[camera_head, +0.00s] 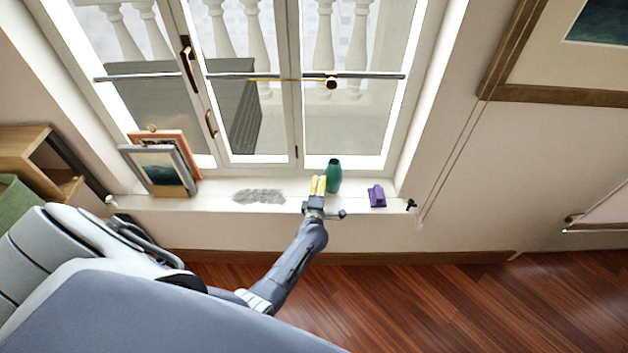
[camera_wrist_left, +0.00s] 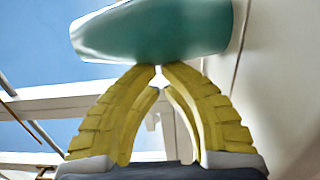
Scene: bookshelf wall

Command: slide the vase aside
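The teal vase (camera_head: 334,175) stands upright on the white windowsill in the head view. My left gripper (camera_head: 318,178), with yellow fingers, is just left of the vase, very close to it. In the left wrist view the vase (camera_wrist_left: 150,32) lies across the top, right beyond the fingertips of my left gripper (camera_wrist_left: 159,68). The fingertips come together with nothing between them, so the gripper is shut and empty. I cannot tell whether the fingers touch the vase. My right gripper is not in view.
A purple object (camera_head: 377,196) stands on the sill to the right of the vase, with a small bare gap between. A grey fuzzy patch (camera_head: 259,196) lies left of my gripper. Picture frames (camera_head: 160,170) lean at the sill's left end. The window (camera_head: 250,120) is behind.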

